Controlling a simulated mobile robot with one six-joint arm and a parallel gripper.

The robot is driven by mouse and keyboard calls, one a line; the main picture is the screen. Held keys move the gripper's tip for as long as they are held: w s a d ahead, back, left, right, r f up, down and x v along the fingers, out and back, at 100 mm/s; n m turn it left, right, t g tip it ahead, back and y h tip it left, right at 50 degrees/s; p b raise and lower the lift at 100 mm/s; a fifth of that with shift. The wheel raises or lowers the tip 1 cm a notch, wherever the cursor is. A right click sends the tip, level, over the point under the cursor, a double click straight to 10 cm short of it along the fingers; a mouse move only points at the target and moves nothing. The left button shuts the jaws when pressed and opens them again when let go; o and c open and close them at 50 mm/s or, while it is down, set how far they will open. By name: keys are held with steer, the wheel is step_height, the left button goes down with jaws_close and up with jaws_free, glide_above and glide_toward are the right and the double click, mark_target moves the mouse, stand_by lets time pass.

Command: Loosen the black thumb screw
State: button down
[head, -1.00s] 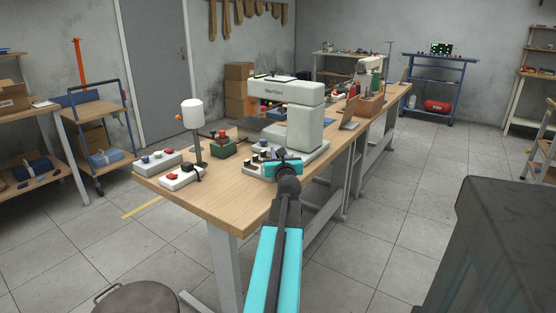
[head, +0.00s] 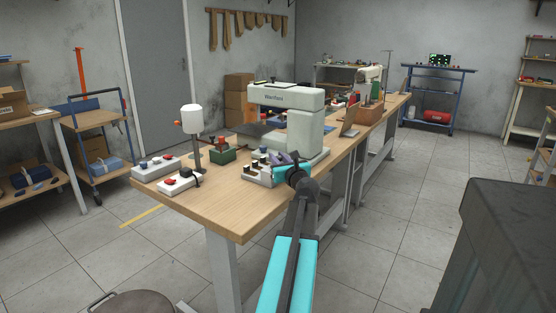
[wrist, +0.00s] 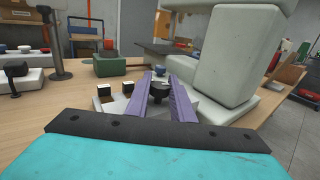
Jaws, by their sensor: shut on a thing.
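The black thumb screw (wrist: 159,89) shows in the wrist view as a dark round knob between the purple fingers of my gripper (wrist: 159,86). The fingers are shut on it, one on each side. It sits at a light grey fixture (wrist: 113,104) at the foot of the pale machine. In the head view my gripper (head: 287,162) is at the near side of the machine (head: 293,130), low over its base. My own wrist hides the screw there.
The tall machine body (wrist: 229,60) stands close to the right of my fingers. A green box (head: 223,153), a white-topped post (head: 192,118) and a red-button box (head: 180,183) are farther left. The table front (head: 235,210) is bare.

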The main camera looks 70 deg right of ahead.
steer(key=shift+s+f, duration=0.1)
steer(key=c, duration=1.5)
jaws_free()
steer(key=shift+c, duration=0.2)
steer(key=shift+a, duration=0.15)
steer(key=p+v, duration=0.1)
steer(key=v, duration=1)
steer(key=shift+s+a, duration=0.1)
steer(key=shift+s, duration=0.05)
steer(key=shift+f+b, duration=0.1)
steer(key=shift+b, duration=0.85)
steer(key=shift+s+b, duration=0.1)
steer(key=shift+b, duration=1.05)
steer(key=b+v, duration=0.1)
steer(key=b, duration=0.5)
steer(key=shift+s+a, duration=0.2)
steer(key=shift+a, duration=0.05)
